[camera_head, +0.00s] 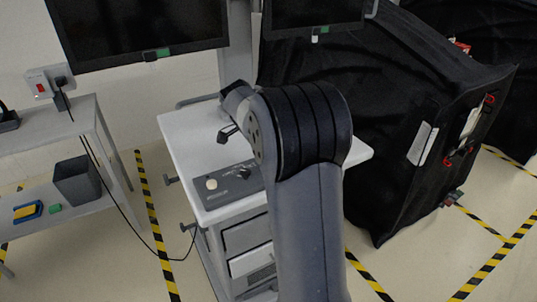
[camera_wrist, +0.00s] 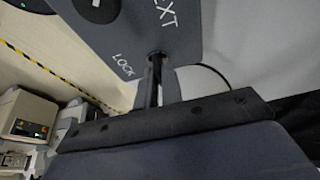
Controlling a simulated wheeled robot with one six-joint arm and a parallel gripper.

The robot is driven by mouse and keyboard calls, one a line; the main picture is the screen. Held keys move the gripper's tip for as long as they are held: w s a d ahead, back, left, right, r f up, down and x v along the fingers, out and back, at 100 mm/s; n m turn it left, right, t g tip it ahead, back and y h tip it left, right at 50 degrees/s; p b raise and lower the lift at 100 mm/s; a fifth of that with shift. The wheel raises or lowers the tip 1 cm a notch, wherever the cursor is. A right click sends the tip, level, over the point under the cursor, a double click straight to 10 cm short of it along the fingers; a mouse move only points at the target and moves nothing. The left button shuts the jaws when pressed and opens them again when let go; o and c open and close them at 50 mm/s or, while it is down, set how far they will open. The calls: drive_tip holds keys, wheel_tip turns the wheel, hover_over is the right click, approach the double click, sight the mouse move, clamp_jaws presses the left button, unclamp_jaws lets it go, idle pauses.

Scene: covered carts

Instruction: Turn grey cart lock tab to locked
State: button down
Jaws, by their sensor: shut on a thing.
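The grey cart (camera_head: 185,140) stands in the middle of the head view, with a pale top and a dark control panel (camera_head: 222,192) near its front. The panel fills the top of the wrist view (camera_wrist: 130,32), with white "LOCK" lettering and part of a larger word. My gripper (camera_wrist: 157,78) points at a small opening beside "LOCK". It is shut on the lock tab, which is mostly hidden between the fingers, so its exact angle cannot be told. In the head view my arm covers the right of the panel and the fingertips are not clear.
Monitors (camera_head: 140,25) hang above the cart. A black-covered cart (camera_head: 385,110) stands close at the right. A side shelf (camera_head: 100,120) with a grey bin (camera_head: 77,180) is at the left. A black cable runs over the floor, marked with yellow-black tape (camera_head: 150,215).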

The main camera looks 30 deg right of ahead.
drive_tip(key=c, duration=1.6)
unclamp_jaws()
drive_tip(key=shift+o, duration=0.2)
drive_tip(key=v, duration=1)
drive_tip(key=shift+r, duration=0.4)
drive_tip(key=shift+a, duration=0.15)
drive_tip(key=x, duration=1.1)
drive_tip(key=shift+a, duration=0.1)
